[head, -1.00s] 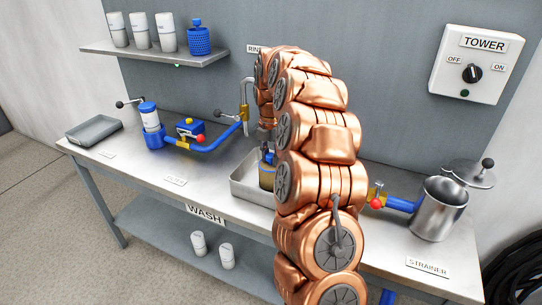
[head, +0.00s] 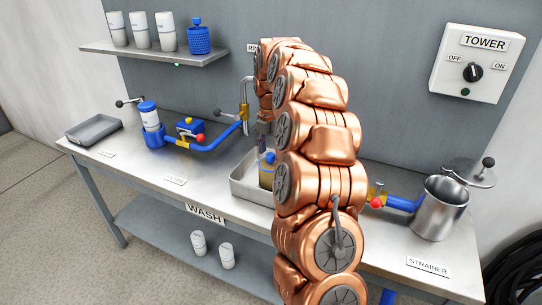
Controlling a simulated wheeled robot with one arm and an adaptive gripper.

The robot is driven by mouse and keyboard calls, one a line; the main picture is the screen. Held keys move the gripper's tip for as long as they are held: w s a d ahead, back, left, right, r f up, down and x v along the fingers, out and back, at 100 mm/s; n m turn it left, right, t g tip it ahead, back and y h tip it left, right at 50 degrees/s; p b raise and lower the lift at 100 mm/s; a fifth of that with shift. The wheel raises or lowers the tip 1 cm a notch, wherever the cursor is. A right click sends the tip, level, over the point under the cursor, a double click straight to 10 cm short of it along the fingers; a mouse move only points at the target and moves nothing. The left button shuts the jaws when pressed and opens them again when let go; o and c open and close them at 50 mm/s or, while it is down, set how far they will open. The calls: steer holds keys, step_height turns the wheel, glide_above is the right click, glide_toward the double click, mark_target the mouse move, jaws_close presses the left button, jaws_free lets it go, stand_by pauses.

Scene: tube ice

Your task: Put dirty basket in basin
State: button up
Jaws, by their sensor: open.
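The dirty basket (head: 266,174), brownish with a blue top, stands upright inside the steel basin (head: 240,187) on the bench. My arm hides its right side and part of the basin. My gripper (head: 262,146) is open and empty, pointing down just above the basket's top. It looks apart from the basket, though the arm partly covers this spot.
A blue basket (head: 199,37) and several white cups (head: 140,30) stand on the wall shelf. A tap (head: 245,95) rises behind the basin. Blue piping (head: 215,141) lies left. A steel strainer pot (head: 438,208) stands right. A grey tray (head: 93,130) is far left.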

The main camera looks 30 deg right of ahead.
step_height(320, 180, up, 10)
steer(key=shift+b, duration=0.45)
steer(key=s+a+f+m, duration=0.1)
steer(key=s+a+m, duration=0.9)
steer(key=s+a, duration=0.75)
steer(key=s+a+f+m, duration=0.2)
steer(key=s+f+m, duration=0.1)
steer(key=s, duration=0.4)
steer(key=s+a+f+m+g, duration=0.1)
steer(key=s+a+f+m, duration=0.1)
steer(key=s+m, duration=0.3)
steer(key=s+a+f+m, duration=0.2)
steer(key=s+f+m, duration=0.2)
steer(key=s, duration=0.4)
steer(key=shift+s+a+f+g, duration=0.35)
steer(key=shift+f+g, duration=0.05)
steer(key=shift+f, duration=0.15)
